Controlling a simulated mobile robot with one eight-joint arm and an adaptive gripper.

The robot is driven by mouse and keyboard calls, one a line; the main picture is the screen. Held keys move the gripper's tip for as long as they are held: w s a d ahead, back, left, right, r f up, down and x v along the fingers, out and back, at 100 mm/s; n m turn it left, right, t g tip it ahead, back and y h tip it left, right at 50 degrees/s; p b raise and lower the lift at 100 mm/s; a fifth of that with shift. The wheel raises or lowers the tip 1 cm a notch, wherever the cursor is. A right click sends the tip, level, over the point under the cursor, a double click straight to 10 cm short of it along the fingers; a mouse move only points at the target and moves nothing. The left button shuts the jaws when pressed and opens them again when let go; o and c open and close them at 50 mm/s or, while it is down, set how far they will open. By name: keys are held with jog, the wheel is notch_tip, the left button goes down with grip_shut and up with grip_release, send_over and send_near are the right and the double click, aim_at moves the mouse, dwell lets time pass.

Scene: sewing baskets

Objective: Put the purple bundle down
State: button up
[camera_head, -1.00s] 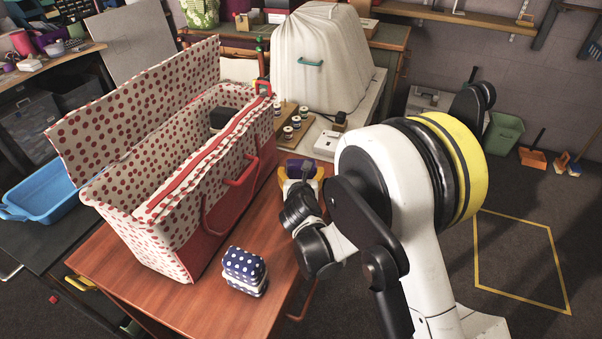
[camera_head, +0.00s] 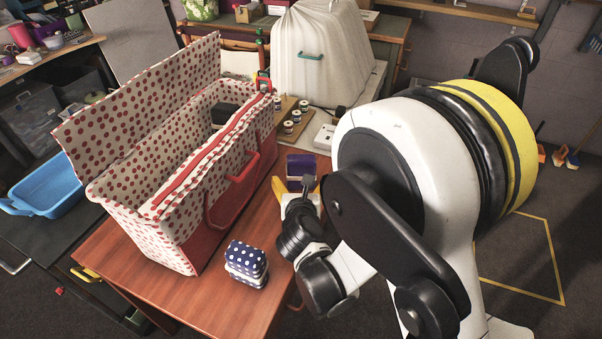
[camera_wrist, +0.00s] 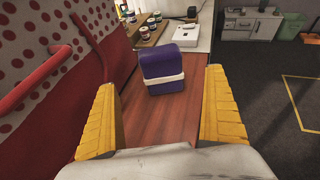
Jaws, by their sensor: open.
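The purple bundle (camera_wrist: 163,66), with a white band around it, stands upright on the wooden table (camera_wrist: 172,118) in the wrist view. My gripper (camera_wrist: 165,105) is open, its yellow fingers wide apart, and the bundle is beyond the fingertips, touching neither. In the head view the purple bundle (camera_head: 301,165) shows just past my gripper (camera_head: 292,187), close to the right side of the red and white dotted bag (camera_head: 190,240). My arm covers part of the gripper there.
A blue dotted bundle (camera_head: 246,264) sits at the table's front. Several small jars (camera_head: 296,116) and a white box (camera_wrist: 186,35) stand behind the purple bundle. The bag's red handle (camera_wrist: 45,75) reaches close to the left finger. The floor is to the right.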

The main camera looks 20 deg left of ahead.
jog(key=s+d+r+m+g+h, duration=0.15)
jog(key=d+r+m, duration=0.35)
jog(key=d+m, duration=0.6)
jog(key=d+r+m+g+h, duration=0.1)
jog(key=d+r+m+h, duration=0.2)
jog(key=d+r+m, duration=0.7)
jog(key=s+d+f+m+g, duration=0.2)
jog(key=s+d+m+g, duration=0.1)
jog(key=s+d+m, duration=1.3)
jog(key=s+m, duration=0.2)
jog(key=shift+d+m, duration=0.25)
jog(key=shift+m, duration=0.05)
jog(key=shift+g, duration=0.25)
